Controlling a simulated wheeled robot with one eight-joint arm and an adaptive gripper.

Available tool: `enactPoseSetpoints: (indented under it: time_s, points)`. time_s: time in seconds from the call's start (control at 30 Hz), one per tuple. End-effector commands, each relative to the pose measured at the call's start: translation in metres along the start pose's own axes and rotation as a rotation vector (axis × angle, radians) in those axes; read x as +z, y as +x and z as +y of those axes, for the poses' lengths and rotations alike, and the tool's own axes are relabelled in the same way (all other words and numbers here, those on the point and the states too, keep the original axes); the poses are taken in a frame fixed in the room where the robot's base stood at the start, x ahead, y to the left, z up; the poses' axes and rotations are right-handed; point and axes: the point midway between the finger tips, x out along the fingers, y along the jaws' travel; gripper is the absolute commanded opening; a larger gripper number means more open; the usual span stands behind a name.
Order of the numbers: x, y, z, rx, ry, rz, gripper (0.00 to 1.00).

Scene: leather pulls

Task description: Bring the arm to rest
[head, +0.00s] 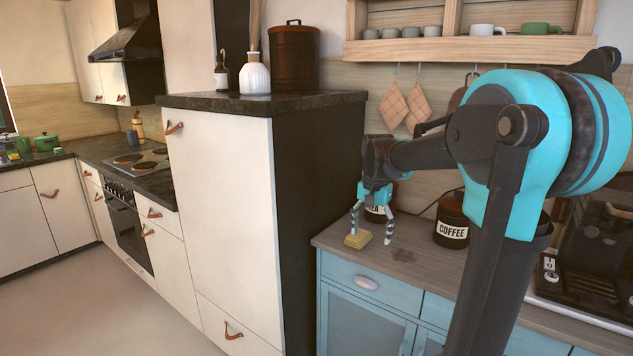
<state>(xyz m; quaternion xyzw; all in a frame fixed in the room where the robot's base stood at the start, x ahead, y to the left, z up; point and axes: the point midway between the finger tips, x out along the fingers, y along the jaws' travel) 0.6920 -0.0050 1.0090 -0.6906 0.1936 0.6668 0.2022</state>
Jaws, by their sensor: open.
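My gripper (372,238) hangs at the end of my teal and black arm, pointing down above the left end of the blue cabinet's wooden counter (345,228). Its two fingers are spread apart. A small yellow block (358,240) shows at the left fingertip; I cannot tell whether it touches the finger or lies on the counter behind it. Nothing is seen gripped between the fingers.
A black COFFEE canister (452,222) stands right of my gripper, and another canister (377,213) is partly hidden behind it. A tall cabinet (228,212) with leather pulls rises close on the left. A coffee machine (592,268) stands at the right. Floor is clear at lower left.

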Motion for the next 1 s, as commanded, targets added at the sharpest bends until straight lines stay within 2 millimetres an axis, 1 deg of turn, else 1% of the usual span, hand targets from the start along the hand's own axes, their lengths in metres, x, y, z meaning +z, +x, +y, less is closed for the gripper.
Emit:
enactPoseSetpoints:
  time_s: [0.17,0.37,0.47,0.57,0.6,0.7,0.73,0.8,0.87,1.0]
  points:
    - [0.014,0.02,0.016,-0.021,-0.06,0.031,0.76]
    - [0.041,0.053,0.043,-0.052,-0.167,0.086,0.76]
    - [0.06,0.076,0.061,-0.068,-0.238,0.126,0.76]
    - [0.087,0.105,0.086,-0.084,-0.329,0.181,0.76]
    - [0.1,0.117,0.097,-0.089,-0.369,0.205,0.76]
    - [0.128,0.144,0.119,-0.096,-0.459,0.261,0.76]
    - [0.134,0.15,0.124,-0.097,-0.48,0.275,0.76]
    - [0.146,0.161,0.134,-0.097,-0.52,0.3,0.76]
    - [0.153,0.167,0.139,-0.097,-0.542,0.315,0.76]
    - [0.158,0.172,0.143,-0.096,-0.562,0.327,0.76]
